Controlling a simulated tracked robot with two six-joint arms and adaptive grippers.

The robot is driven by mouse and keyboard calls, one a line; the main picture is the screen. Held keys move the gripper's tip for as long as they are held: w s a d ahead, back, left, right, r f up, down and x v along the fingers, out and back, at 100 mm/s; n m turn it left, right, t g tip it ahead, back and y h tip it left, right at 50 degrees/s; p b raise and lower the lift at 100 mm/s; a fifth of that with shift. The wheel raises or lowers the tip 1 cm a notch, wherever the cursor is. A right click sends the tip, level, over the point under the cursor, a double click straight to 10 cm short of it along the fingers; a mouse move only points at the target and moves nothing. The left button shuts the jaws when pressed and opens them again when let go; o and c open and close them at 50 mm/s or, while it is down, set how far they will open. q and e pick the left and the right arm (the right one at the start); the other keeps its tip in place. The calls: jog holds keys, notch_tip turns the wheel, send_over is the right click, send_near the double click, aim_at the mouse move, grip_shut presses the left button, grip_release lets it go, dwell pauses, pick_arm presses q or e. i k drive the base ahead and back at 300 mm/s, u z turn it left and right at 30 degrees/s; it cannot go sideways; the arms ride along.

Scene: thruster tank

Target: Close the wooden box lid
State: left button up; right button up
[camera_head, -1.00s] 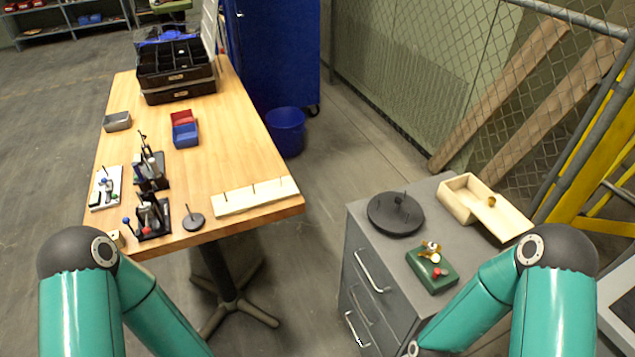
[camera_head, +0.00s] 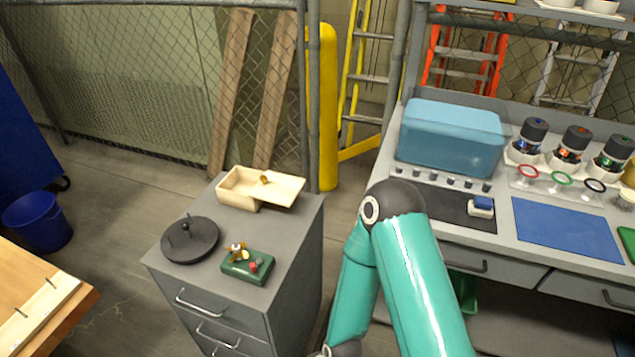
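The wooden box (camera_head: 238,196) stands at the back of the grey drawer cabinet's top. It is pale wood, with its left part open at the top. Its flat lid (camera_head: 284,190) with a small round brown knob extends to the right, past the box body, so the box is partly open. My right arm comes up from the bottom, to the right of the cabinet, apart from the box. My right gripper is not visible; only arm links show. My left arm and gripper are out of the picture.
A black round disc (camera_head: 190,240) with a peg and a green block (camera_head: 248,266) with small coloured parts share the grey cabinet (camera_head: 230,310). A workbench (camera_head: 480,235) with a blue tank (camera_head: 450,138) stands right. A chain-link fence is behind. A blue bin (camera_head: 40,222) stands left.

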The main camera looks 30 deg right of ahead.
aim_at(273, 188)
jog(key=u, duration=0.85)
jog(key=i, duration=0.2)
jog(key=z, duration=3.4)
jog(key=k, duration=0.95)
jog(key=u, duration=1.15)
jog(key=i, duration=0.55)
jog(key=z, duration=0.25)
